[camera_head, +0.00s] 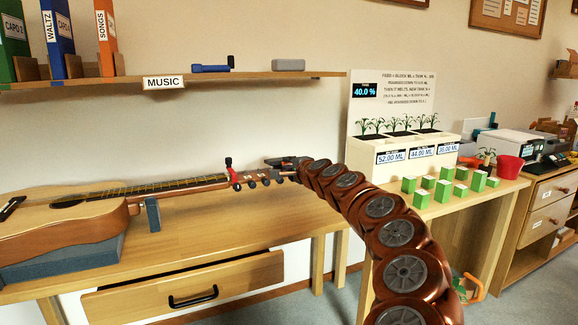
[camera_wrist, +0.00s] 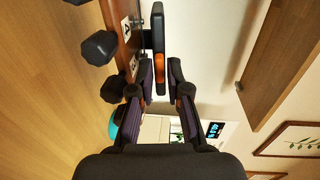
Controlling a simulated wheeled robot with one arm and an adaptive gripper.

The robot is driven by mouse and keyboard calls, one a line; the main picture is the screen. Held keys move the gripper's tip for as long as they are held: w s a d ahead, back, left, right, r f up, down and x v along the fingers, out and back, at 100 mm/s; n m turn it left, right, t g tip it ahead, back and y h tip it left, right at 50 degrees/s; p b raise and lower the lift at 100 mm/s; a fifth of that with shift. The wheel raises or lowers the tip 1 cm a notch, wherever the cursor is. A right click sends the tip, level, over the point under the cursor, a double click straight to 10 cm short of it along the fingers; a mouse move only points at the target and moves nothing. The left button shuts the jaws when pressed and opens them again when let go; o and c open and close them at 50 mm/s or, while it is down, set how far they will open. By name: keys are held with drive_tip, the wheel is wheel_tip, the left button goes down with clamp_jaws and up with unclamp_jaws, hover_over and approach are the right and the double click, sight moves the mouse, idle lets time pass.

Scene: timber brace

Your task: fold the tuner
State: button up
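The guitar (camera_head: 80,218) lies on the bench, its neck pointing right to a headstock (camera_head: 262,176) with tuning pegs. In the wrist view, the headstock (camera_wrist: 118,28) runs along the left with dark peg knobs. A slim dark bar, apparently the tuner (camera_wrist: 158,40), stands edge-on beside the headstock, joined by a short stem. My gripper (camera_wrist: 161,66) is open, with a finger on each side of the tuner's near end. A gap shows at the right finger; I cannot tell whether the left one touches. In the head view, my gripper (camera_head: 276,162) is at the headstock's end and hides the tuner's shape.
A red-and-black clamp (camera_head: 229,163) sits on the neck near the headstock. A shelf (camera_head: 180,79) with binders and small devices hangs above. A planter (camera_head: 385,155) and several green blocks (camera_head: 422,199) stand to the right. The front bench top (camera_head: 210,245) is clear.

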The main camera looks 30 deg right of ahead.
drive_tip(key=shift+o, duration=1.3)
drive_tip(key=shift+s, duration=0.2)
drive_tip(key=s+r, duration=0.1)
drive_tip(key=s, duration=1)
drive_tip(key=shift+s+a+r, duration=0.2)
drive_tip(key=shift+s+a, duration=0.05)
